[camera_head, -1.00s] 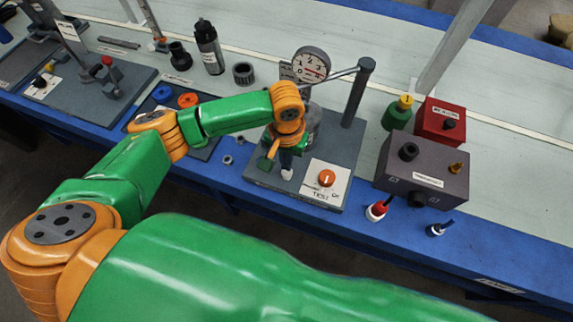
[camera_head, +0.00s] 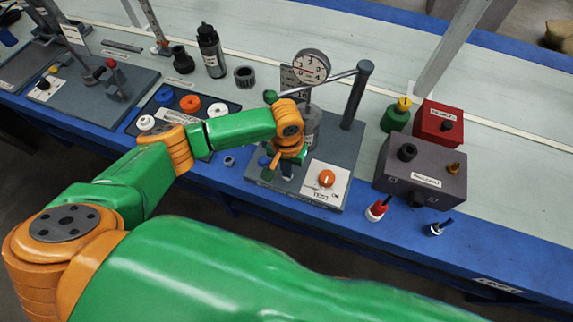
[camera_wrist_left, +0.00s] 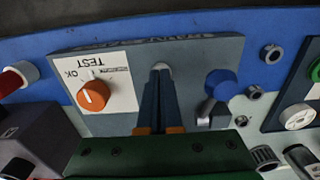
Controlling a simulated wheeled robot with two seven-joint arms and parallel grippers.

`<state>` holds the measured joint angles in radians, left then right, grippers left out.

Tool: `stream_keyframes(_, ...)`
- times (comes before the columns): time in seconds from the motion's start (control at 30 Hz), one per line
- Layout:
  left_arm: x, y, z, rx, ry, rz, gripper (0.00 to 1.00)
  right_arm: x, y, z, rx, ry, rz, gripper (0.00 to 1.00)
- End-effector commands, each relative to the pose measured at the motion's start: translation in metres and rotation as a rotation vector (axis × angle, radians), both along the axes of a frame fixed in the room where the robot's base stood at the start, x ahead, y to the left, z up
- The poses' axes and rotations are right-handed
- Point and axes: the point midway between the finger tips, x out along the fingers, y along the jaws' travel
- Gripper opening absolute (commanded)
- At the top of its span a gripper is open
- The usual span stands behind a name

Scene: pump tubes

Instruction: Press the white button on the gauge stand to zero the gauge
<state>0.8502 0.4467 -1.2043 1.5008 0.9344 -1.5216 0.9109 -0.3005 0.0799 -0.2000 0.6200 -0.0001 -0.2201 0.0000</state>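The gauge stand has a grey base (camera_head: 338,150), a post and a round white-faced gauge (camera_head: 311,66). The gauge's needle reading is too small to tell. My left gripper (camera_head: 287,176) points down over the near part of the base, left of the orange TEST knob (camera_head: 326,178). In the left wrist view its two dark fingers (camera_wrist_left: 160,72) lie side by side, shut with nothing seen between them. The white button (camera_wrist_left: 162,66) shows just past the fingertips, partly covered by them; I cannot tell whether they touch it. In the head view the button is hidden. My right gripper is out of view.
A blue knob (camera_wrist_left: 222,84) stands on the base beside my fingers. A tray with coloured rings (camera_head: 190,103) lies to the left. A dark grey box (camera_head: 424,171), a red box (camera_head: 438,121) and a green cylinder (camera_head: 396,115) stand to the right.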

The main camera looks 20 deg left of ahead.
Motion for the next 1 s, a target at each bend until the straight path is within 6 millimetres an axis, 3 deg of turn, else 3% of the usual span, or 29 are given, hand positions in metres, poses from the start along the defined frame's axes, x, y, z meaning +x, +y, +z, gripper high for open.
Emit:
stream_keyframes(0.03,-0.007,0.001,-0.010,0.007,0.020,-0.002,0.00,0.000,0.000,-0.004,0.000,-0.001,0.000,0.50)
stream_keyframes(0.83,-0.007,0.002,-0.012,0.008,0.023,0.000,0.00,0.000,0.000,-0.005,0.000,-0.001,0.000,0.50)
stream_keyframes(1.0,-0.005,0.004,0.005,0.008,0.020,0.002,0.00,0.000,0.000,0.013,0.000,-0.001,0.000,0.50)
